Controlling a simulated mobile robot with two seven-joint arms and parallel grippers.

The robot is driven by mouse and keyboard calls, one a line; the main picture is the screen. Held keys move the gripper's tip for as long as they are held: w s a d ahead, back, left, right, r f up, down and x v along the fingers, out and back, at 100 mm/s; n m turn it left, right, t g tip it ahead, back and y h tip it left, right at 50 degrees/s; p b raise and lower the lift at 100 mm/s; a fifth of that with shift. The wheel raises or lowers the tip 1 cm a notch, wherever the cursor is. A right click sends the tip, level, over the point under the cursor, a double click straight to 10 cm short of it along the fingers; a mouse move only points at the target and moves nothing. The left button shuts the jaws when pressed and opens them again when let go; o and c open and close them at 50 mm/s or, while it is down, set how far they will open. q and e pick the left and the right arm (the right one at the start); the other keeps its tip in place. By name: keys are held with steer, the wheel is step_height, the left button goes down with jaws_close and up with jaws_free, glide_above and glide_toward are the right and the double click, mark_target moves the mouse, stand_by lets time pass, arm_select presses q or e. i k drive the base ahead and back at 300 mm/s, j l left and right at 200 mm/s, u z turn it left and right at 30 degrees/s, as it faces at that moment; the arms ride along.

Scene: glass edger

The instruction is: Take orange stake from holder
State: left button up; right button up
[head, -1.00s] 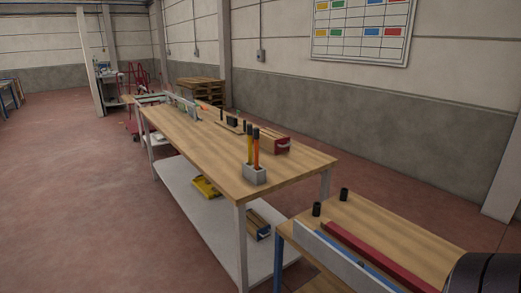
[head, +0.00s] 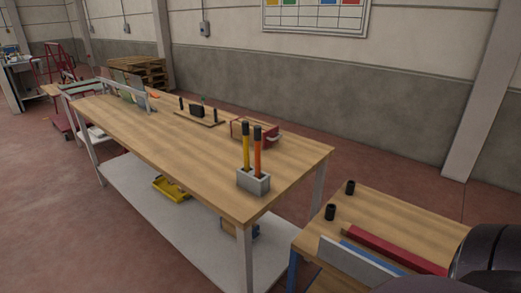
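The orange stake (head: 257,155) with a dark top stands upright in a light grey block holder (head: 254,183). A yellow stake (head: 246,150), also dark-topped, stands to its left in the same holder. The holder sits near the front right corner of the long wooden workbench (head: 190,165). Neither of my grippers shows in the head view. A dark rounded part of my own body fills the lower right corner.
A red box (head: 270,137) lies behind the holder. A wooden base with dark pegs (head: 197,112) stands farther back. A second wooden table (head: 395,215) at the right holds two black cylinders (head: 330,212), a red bar (head: 395,250) and a grey strip (head: 350,262). Open floor lies left of the workbench.

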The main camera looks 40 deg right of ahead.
mark_target(257, 129)
steer(key=i+z, duration=0.35)
steer(key=i, duration=0.15)
steer(key=i+j+z, duration=0.15)
steer(key=i+z, duration=0.3)
steer(key=z, duration=1.3)
